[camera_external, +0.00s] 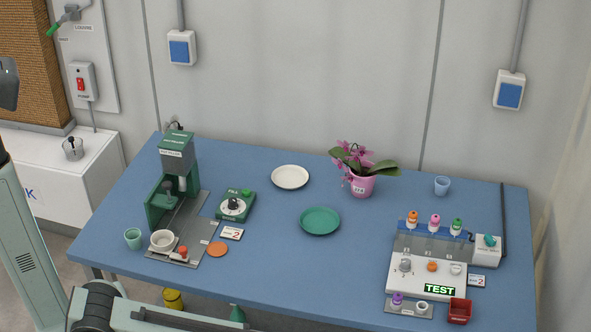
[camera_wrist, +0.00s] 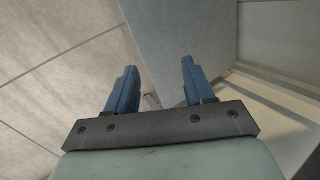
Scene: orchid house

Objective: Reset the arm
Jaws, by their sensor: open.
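My gripper (camera_wrist: 158,85) shows in the wrist view with its two blue fingers apart and nothing between them. Beyond the fingers are pale panels and a grey-blue surface, which I cannot identify for sure. In the external view my arm's green links are at the left and bottom left, in front of the blue table (camera_external: 285,265). The gripper's fingers do not show clearly in that view. No object is in contact with the fingers in the wrist view.
On the table stand a green machine (camera_external: 176,160), a dial box (camera_external: 235,205), a white plate (camera_external: 290,177), a green plate (camera_external: 320,221), a potted orchid (camera_external: 361,185), a blue cup (camera_external: 442,186) and a test station (camera_external: 428,275). The front middle of the table is clear.

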